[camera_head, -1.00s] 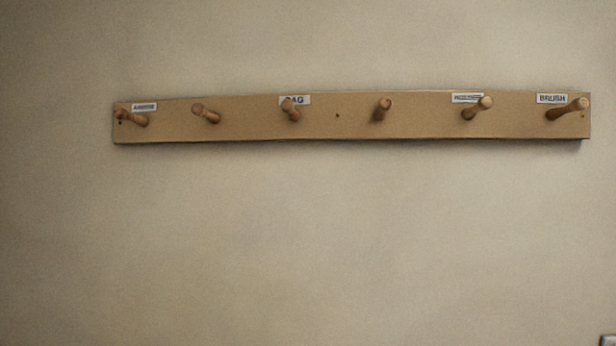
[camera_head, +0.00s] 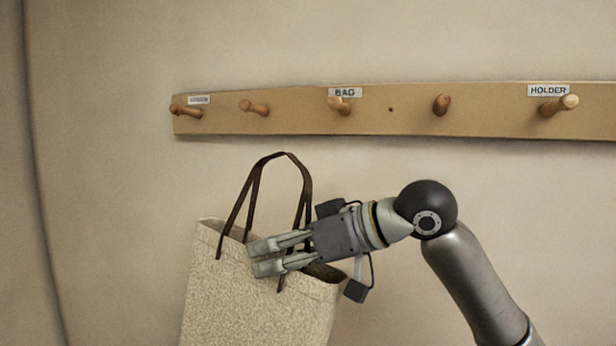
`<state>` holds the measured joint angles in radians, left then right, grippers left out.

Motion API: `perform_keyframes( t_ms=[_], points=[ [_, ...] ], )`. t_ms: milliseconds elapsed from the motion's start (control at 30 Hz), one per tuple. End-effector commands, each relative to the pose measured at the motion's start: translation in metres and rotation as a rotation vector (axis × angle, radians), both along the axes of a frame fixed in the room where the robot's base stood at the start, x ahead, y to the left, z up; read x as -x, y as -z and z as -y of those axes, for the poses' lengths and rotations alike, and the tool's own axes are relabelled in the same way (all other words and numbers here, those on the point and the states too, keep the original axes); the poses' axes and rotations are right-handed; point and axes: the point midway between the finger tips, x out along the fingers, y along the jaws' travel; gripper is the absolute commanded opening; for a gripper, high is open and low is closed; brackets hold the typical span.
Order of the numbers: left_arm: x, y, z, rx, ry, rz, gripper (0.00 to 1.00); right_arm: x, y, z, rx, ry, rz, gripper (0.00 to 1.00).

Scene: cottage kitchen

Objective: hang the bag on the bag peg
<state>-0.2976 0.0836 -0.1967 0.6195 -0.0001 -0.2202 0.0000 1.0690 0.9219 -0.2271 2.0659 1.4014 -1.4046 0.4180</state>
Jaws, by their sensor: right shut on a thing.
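The bag (camera_head: 225,295) is a pale speckled tote with dark brown handles, upright below the rail, its lower part cut off by the frame. My right gripper (camera_head: 252,258) comes in from the right and is shut on the bag near its top edge, just under the handles. The handle loops stand up above the gripper, their top a little below the rail. The bag peg (camera_head: 340,106) is a bare wooden peg under the "BAG" label, above and right of the handles. My left gripper is out of view.
The wooden rail (camera_head: 300,122) runs along the wall. It carries other bare pegs: two to the left, one (camera_head: 441,104) just right of the bag peg, and the holder peg (camera_head: 558,105) at the far right. The wall below the rail is clear.

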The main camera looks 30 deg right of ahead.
Motion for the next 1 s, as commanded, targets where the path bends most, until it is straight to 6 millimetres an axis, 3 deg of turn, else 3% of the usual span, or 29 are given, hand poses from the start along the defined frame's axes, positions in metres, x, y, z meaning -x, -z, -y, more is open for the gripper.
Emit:
perform_keyframes(
  t_ms=[33,100,300,533,1000],
  points=[
    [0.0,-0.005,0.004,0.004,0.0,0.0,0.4,0.011,-0.03,0.004,-0.009,-0.021,0.013,0.09],
    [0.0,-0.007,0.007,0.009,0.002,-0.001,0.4,0.027,-0.055,0.006,-0.021,-0.058,0.013,0.09],
    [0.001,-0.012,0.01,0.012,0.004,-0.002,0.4,0.06,-0.099,0.01,-0.041,-0.129,0.01,0.09],
    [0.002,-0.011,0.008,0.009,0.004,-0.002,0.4,0.068,-0.109,0.012,-0.047,-0.15,0.004,0.09],
    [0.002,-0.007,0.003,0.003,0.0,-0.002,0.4,0.051,-0.106,0.032,-0.049,-0.148,0.004,0.09]
  ],
)
